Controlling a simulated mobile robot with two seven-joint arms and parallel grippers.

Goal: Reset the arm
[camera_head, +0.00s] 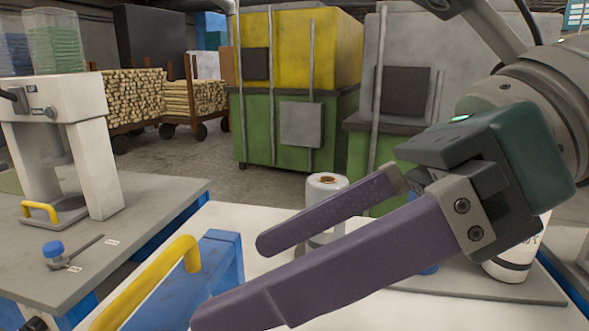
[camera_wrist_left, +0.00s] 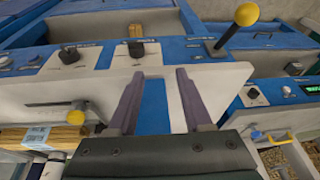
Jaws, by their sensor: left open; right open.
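My right gripper (camera_head: 228,280) reaches in from the right in the head view, large and close to the camera. Its two purple fingers are apart and nothing is between them. It is above the white worktop, in front of a white cylinder. My left gripper (camera_wrist_left: 156,72) shows in the left wrist view. Its two purple fingers are apart and empty, and they point toward a white and blue machine panel (camera_wrist_left: 105,75). My left arm does not show in the head view.
A blue box with a yellow handle (camera_head: 160,283) stands at the front left. A white cylinder (camera_head: 326,185) stands behind my right fingers. A white press (camera_head: 95,150) stands on the grey table (camera_head: 135,240) at left. A yellow-knobbed lever (camera_wrist_left: 246,15) rises from the panel.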

